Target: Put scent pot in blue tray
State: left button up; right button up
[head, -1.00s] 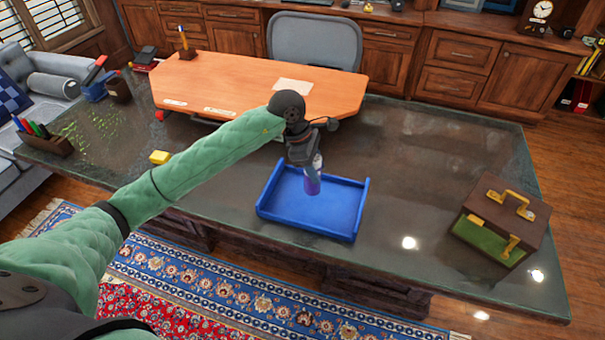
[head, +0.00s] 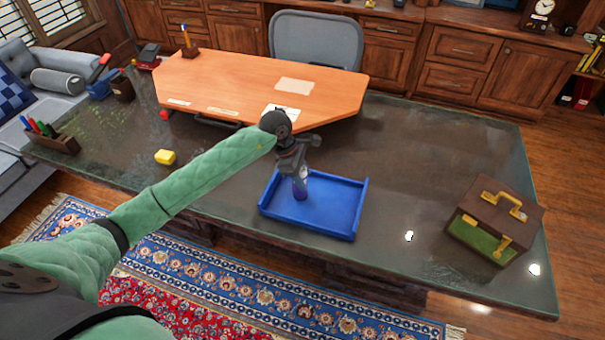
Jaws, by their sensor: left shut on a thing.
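The scent pot (head: 300,189) is a small purple container with a pale upper part. My left gripper (head: 299,172) is shut on it and points down, holding it upright over the left-middle part of the blue tray. The blue tray (head: 335,215) lies on the dark desk, with raised walls on several sides. I cannot tell whether the pot's base touches the tray floor. The gripper hides part of the pot's top. My right gripper is not in view.
A brown and green box (head: 496,222) with yellow handles stands at the right. An orange raised board (head: 240,80) stands behind, with a pen holder (head: 55,140) far left.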

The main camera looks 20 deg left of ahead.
pick_arm(q)
jog(key=shift+f, duration=0.1)
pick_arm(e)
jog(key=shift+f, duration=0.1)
pick_arm(q)
jog(key=shift+f, duration=0.1)
jog(key=o, duration=1.1)
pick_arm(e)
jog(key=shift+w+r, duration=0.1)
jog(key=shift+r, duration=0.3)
